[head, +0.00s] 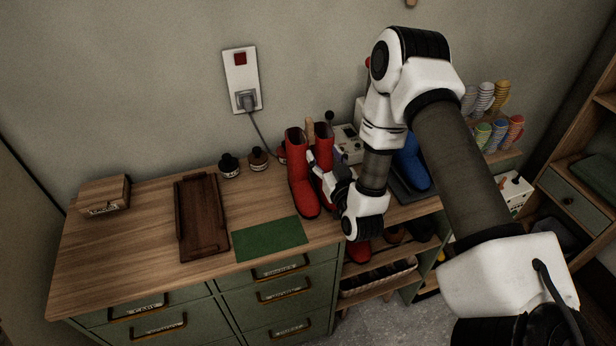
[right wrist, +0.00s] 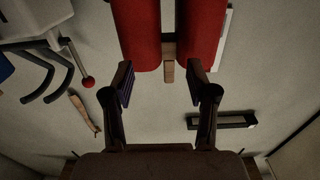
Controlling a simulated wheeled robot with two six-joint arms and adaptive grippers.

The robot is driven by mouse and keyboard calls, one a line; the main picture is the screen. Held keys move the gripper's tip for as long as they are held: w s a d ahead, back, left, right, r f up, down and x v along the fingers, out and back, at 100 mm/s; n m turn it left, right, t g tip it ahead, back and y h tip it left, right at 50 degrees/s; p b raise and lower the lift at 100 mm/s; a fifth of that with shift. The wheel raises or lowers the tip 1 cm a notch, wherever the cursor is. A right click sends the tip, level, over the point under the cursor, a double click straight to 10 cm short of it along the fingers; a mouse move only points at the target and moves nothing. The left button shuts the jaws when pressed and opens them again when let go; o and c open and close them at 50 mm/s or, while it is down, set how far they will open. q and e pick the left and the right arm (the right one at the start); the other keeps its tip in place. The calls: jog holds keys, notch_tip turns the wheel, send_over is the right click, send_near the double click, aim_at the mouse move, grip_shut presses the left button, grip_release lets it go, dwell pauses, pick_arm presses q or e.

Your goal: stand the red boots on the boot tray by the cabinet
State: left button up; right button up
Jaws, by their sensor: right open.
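The red boots (head: 299,172) stand upright side by side on the wooden worktop, and their shafts show at the top of the right wrist view (right wrist: 140,35). A light wooden piece (right wrist: 168,70) shows between the shafts. My right gripper (head: 322,174) is at the boots in the head view, which partly hides the right boot. In the wrist view my right gripper (right wrist: 160,82) is open, its fingers apart below the boots and wooden piece, with nothing between them. A dark tray (head: 402,190) under a blue boot (head: 411,165) is partly hidden by my arm. My left gripper is out of view.
On the green drawer cabinet (head: 243,291) lie a brown wooden tray (head: 201,218), a green mat (head: 270,239) and a wooden box (head: 105,195). Small dark jars (head: 229,165) stand near the wall socket (head: 242,80).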

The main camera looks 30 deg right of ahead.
aim_at(313, 146)
jog(key=w+p, duration=0.1)
jog(key=w, duration=0.2)
jog(key=w+p, duration=0.1)
jog(key=w, duration=0.1)
jog(key=shift+w+a+r+p, duration=0.15)
jog(key=shift+a+r+p, duration=0.1)
jog(key=shift+p, duration=0.1)
jog(key=shift+w+d+f, duration=0.15)
jog(key=shift+w+d, duration=0.05)
jog(key=shift+d, duration=0.1)
jog(key=shift+d+f, duration=0.1)
jog(key=shift+d, duration=0.1)
jog(key=shift+c, duration=0.7)
jog(key=shift+a, duration=0.25)
grip_shut()
jog(key=shift+d+r, duration=0.15)
jog(key=shift+r, duration=0.05)
